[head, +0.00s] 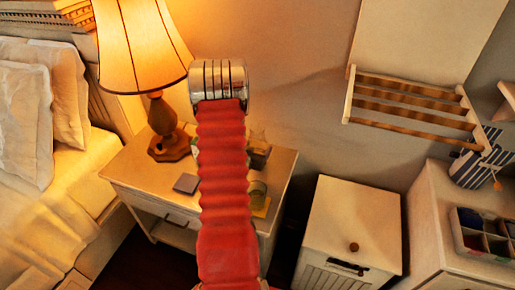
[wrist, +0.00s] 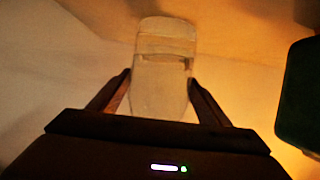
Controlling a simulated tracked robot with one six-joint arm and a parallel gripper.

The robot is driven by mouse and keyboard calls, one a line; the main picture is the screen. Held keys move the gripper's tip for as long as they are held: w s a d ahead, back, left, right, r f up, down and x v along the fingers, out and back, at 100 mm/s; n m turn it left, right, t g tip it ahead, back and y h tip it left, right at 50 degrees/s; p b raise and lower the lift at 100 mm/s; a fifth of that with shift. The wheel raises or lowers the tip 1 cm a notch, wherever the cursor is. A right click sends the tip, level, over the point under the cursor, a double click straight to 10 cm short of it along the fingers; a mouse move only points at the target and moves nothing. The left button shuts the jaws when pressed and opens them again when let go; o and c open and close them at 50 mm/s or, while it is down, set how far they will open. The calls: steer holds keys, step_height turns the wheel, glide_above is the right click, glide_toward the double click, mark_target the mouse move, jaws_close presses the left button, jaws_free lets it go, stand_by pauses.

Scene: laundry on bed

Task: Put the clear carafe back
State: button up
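The clear carafe (wrist: 163,75) is in the middle of the wrist view, pale and see-through. My gripper (wrist: 160,80) has one finger against each side of it, shut on it. Whether its base touches anything cannot be told. In the head view my red-sleeved arm reaches up the middle, and I make out neither the gripper nor the carafe there. A bedside table (head: 135,180) stands behind the arm, partly hidden by it.
A lit lamp (head: 145,50) and a dark square coaster (head: 186,184) are on the bedside table; small items sit right of my arm. A dark green object (wrist: 300,95) is close at the right in the wrist view. A white cabinet (head: 350,220) and wall rack (head: 410,100) are right.

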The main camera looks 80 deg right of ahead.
steer(key=shift+o, duration=1.4)
steer(key=shift+r, duration=0.1)
steer(key=v, duration=1.2)
steer(key=shift+w, duration=0.1)
